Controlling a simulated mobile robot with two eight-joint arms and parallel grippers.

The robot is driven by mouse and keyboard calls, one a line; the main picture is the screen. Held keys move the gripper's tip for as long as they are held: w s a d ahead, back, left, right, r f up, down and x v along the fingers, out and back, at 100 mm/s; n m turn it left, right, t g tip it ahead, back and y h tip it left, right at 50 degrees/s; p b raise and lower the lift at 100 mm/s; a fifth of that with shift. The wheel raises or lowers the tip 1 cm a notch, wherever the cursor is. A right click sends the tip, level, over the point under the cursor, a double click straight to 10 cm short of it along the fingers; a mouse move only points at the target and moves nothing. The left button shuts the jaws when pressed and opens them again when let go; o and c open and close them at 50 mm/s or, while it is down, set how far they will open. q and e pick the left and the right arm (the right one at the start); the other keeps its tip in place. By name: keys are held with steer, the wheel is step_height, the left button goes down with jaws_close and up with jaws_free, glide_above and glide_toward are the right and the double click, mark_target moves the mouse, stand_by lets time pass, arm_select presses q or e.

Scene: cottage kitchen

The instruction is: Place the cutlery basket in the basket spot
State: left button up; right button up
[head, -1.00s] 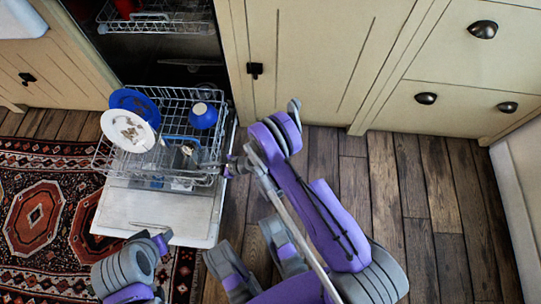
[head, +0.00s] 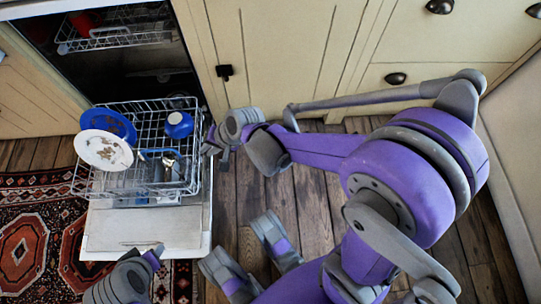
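The dishwasher's lower rack (head: 80,180) is pulled out over the open door. A blue-edged item with a grey interior (head: 163,160), probably the cutlery basket, sits in the rack's front right part; wires partly hide it. I cannot make out an empty basket spot. My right gripper (head: 216,152) is just outside the rack's right side, apart from that item; its fingers look parted, with nothing seen between them. My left gripper (head: 156,255) is low at the left, by the door's front edge, and its fingers are too unclear to read.
A white plate (head: 103,151), a blue plate (head: 122,124) and a blue bowl (head: 179,124) are in the rack. The open door (head: 140,232) lies over a patterned rug (head: 40,235). Cabinets (head: 270,60) stand to the right; wooden floor is below them.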

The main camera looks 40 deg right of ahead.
steer(key=s+d+r+n+h, duration=0.2)
steer(key=s+d+n, duration=0.2)
steer(key=s, duration=0.4)
steer(key=s+d+r+n+h, duration=0.2)
steer(key=s+d+n, duration=0.3)
steer(key=s, duration=0.4)
steer(key=shift+s+d+r+h, duration=0.2)
steer(key=shift+r+h, duration=0.2)
steer(key=shift+r, duration=0.1)
arm_select(q)
steer(key=shift+c, duration=0.3)
